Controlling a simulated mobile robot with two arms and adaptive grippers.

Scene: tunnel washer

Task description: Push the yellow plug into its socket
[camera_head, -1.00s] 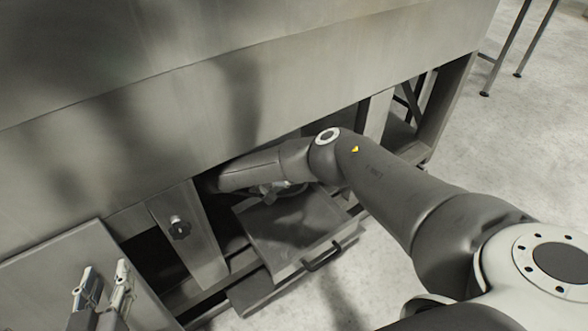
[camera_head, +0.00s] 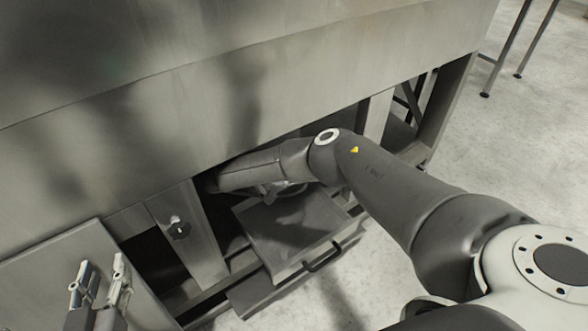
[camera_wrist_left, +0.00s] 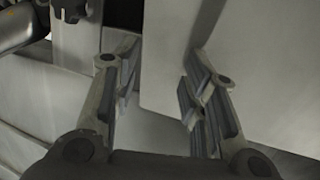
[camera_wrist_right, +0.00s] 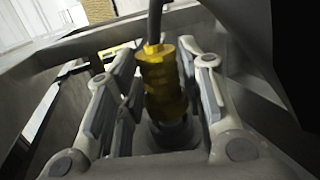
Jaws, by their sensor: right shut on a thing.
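The yellow plug (camera_wrist_right: 163,85) shows in the right wrist view with a dark cable rising from its top. My right gripper (camera_wrist_right: 152,78) is shut on it, one finger on each side. The plug's lower end meets a grey round part (camera_wrist_right: 174,134); I cannot tell whether this is the socket or how deep the plug sits. In the head view my right arm reaches under the machine, and the plug and socket are hidden there. My left gripper (camera_head: 100,278) is open and empty at the lower left; its parted fingers also show in the left wrist view (camera_wrist_left: 160,85).
The large steel machine body (camera_head: 250,90) overhangs the opening. A steel drawer-like box with a handle (camera_head: 323,258) sits below my right forearm. A flat panel (camera_head: 50,262) lies behind my left gripper. Open floor (camera_head: 530,140) is at right.

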